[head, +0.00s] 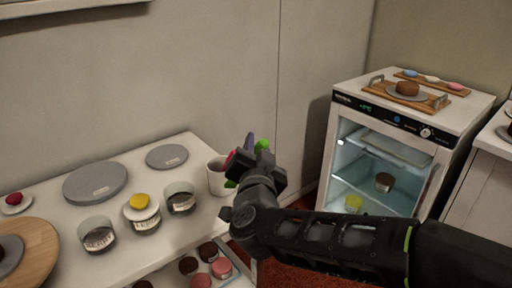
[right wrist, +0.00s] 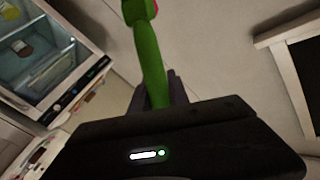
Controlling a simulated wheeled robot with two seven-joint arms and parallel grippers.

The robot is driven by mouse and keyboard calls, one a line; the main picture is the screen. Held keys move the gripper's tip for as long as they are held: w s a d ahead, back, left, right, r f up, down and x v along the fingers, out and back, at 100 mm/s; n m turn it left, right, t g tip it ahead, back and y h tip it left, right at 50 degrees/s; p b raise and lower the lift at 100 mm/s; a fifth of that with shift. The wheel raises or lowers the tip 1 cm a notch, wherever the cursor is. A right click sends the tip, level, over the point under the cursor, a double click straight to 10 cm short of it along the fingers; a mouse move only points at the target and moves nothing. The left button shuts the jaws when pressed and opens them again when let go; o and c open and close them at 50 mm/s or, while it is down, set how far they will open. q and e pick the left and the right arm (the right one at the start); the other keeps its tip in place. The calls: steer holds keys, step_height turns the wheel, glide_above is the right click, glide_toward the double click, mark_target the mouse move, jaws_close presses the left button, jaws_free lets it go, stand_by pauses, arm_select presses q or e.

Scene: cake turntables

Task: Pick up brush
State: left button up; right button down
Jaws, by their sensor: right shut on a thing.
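My right gripper (head: 247,160) is raised over the right end of the white table and is shut on the green brush (right wrist: 150,65). In the right wrist view the brush's green handle runs up from between the dark fingers, with a bit of red at its far end. In the head view only green parts of the brush (head: 262,146) show around the gripper; the rest is hidden behind it. I cannot make out bristles. My left gripper is out of view.
A white cup (head: 216,183) stands just left of the gripper, partly hidden. Glass jars (head: 98,238), grey turntables (head: 95,182) and a yellow cake (head: 139,201) are on the table (head: 55,187). A small glass-door fridge (head: 385,160) stands to the right, with wooden trays on top.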

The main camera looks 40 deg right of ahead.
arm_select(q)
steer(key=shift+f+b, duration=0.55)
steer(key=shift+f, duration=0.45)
arm_select(e)
steer(key=shift+v, duration=1.1)
steer(key=shift+r, duration=0.15)
